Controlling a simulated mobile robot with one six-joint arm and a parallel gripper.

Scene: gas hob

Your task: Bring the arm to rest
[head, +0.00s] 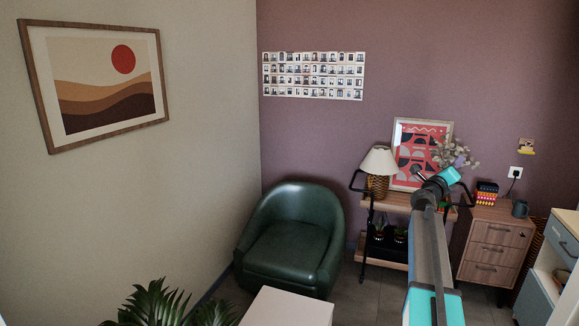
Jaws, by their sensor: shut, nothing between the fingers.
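My arm rises from the bottom edge right of centre in the head view, with grey links, teal caps and a dark joint at its top end. My gripper cannot be made out; only arm links and joints show. Nothing is seen held. No hob is in view.
A green armchair (290,238) stands in the corner, with a pale tabletop (288,308) in front and a plant (160,303) at lower left. Behind my arm are a wooden trolley (397,200) with a lamp (379,162) and a drawer cabinet (493,236). A counter (566,240) stands far right.

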